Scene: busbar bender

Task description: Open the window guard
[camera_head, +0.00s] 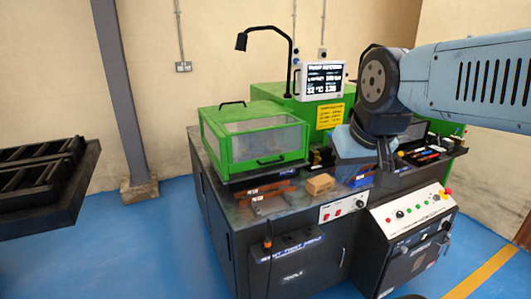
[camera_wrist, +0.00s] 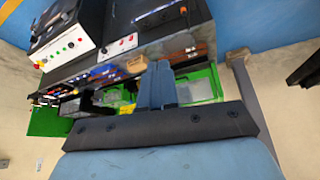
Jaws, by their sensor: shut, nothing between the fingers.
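The window guard (camera_head: 231,150) is a green-framed box with clear panes on the left of the bench. It looks lowered, with a dark handle (camera_head: 270,161) low on its front and another on its top. In the wrist view, part of the green guard (camera_wrist: 213,84) shows to the right of my fingers. My gripper (camera_wrist: 157,68) is shut and empty, its two blue fingers side by side. In the head view my arm's end is over the bench, right of the guard and apart from it; the fingertips cannot be made out there.
Below the guard, the dark bench (camera_head: 228,206) carries orange-brown bars (camera_head: 268,188) and a tan block (camera_head: 320,184). A control panel (camera_head: 412,212) stands at the right front. A black lamp (camera_head: 268,33) and a screen (camera_head: 322,80) rise behind. Blue floor at the left front is clear.

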